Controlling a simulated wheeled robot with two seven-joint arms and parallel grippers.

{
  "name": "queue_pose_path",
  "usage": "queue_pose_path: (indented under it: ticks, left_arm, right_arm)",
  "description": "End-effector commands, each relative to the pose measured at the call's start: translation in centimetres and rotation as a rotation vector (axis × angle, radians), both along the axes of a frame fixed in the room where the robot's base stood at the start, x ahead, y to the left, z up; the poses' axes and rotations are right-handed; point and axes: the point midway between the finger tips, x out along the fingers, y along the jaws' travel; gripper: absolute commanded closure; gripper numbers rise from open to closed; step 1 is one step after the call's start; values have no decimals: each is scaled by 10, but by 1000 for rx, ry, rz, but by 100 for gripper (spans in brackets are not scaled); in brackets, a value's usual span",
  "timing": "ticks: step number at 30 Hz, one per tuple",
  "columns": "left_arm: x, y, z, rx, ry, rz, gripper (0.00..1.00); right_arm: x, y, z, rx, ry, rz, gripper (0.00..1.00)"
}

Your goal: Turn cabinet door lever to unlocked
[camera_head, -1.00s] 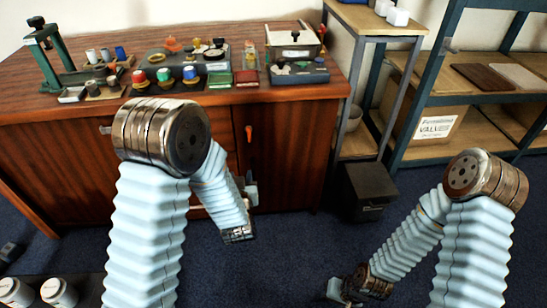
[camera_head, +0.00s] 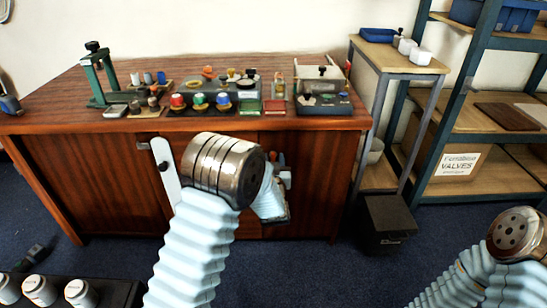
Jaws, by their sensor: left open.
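The cabinet (camera_head: 310,200) is a dark red-brown wooden bench with doors. My left gripper (camera_head: 284,177) is open and in front of that door, close by the lever. My own left forearm hides part of it, and I cannot tell whether it touches the lever. The lever's exact angle is also unclear. My right arm shows at the lower right corner, and its gripper is out of the picture.
On the bench top stand a green press (camera_head: 99,75), colored knobs (camera_head: 200,100) and a grey box (camera_head: 323,100). A black bin (camera_head: 388,222) stands on the floor to the right, beside shelving (camera_head: 465,120). White jars (camera_head: 40,290) stand at the lower left.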

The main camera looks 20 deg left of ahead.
Motion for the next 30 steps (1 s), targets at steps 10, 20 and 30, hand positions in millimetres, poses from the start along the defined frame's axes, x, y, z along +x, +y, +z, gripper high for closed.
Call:
queue_pose_path:
  ticks: [10,20,30]
  left_arm:
    - [13,4,0,1,0,0,60]
    - [13,4,0,0,0,0,95]
    - [13,4,-1,-12,-5,0,100]
  right_arm:
    - [0,1,1,1,0,1,57]
    - [0,0,1,1,0,1,57]
    - [0,0,-3,-1,-1,0,57]
